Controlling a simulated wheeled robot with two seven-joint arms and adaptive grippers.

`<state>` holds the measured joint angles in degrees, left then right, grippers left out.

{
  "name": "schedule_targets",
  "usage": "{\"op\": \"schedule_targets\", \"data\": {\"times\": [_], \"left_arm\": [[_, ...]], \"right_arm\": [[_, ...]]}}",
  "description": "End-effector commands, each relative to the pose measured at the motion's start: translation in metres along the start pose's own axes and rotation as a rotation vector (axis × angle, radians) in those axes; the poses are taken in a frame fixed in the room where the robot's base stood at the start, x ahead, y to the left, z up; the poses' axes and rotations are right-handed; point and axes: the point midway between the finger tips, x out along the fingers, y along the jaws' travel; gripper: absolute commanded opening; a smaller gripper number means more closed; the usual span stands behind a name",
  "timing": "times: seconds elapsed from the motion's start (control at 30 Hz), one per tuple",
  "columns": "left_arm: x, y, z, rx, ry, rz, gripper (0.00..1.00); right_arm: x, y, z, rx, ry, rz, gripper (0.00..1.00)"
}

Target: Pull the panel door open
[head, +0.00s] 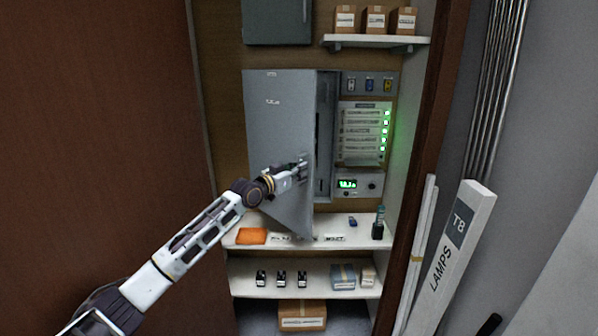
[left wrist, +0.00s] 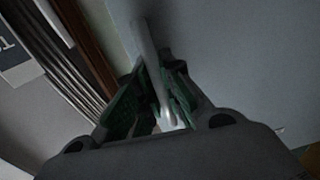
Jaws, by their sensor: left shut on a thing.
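The grey panel door (head: 272,125) stands partly open in the head view, its right edge swung out from the cabinet (head: 326,135) behind it. My left gripper (head: 302,167) is at the door's right edge, about halfway down. In the left wrist view, my left gripper (left wrist: 155,100) has its green-padded fingers closed around a pale bar-shaped handle (left wrist: 150,60) on the door's grey face (left wrist: 230,60). The handle is mostly hidden by the gripper in the head view. The inside of the cabinet shows only as a narrow dark strip. My right gripper is not in view.
A unit with green lights (head: 364,133) is right of the cabinet. Below, a shelf (head: 350,222) holds an orange cloth-like item (head: 251,236) and small items. A lamp box (head: 450,260) and long rods lean at right. A brown wall (head: 90,120) fills the left.

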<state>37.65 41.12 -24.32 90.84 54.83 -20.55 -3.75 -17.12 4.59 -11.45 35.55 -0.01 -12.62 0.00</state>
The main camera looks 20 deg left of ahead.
Motion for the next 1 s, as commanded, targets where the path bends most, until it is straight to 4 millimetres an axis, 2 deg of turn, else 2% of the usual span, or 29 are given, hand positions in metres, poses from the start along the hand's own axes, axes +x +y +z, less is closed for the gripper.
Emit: {"op": "schedule_targets", "data": {"times": [0.07, 0.1, 0.17, 0.47, 0.67, 0.87, 1.0], "left_arm": [[0.000, 0.001, 0.000, 0.000, 0.000, 0.001, 0.00], [0.000, 0.001, 0.000, 0.000, 0.000, 0.001, 0.13], [0.000, 0.001, 0.000, 0.000, 0.000, 0.001, 0.19], [0.000, 0.000, 0.000, 0.000, -0.001, 0.000, 0.19], [0.000, 0.000, -0.007, 0.000, 0.001, 0.000, 0.19], [0.000, 0.000, -0.026, 0.001, 0.002, 0.000, 0.19], [0.000, 0.001, -0.045, 0.000, 0.002, 0.001, 0.19]], "right_arm": [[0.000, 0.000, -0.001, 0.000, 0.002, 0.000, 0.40], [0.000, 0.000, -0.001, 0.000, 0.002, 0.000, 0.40], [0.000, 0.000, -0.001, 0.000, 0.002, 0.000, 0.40], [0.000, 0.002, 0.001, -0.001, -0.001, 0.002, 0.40], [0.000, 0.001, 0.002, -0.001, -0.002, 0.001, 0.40], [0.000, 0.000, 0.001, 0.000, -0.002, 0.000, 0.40], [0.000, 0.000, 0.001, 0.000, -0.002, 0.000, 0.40]]}}
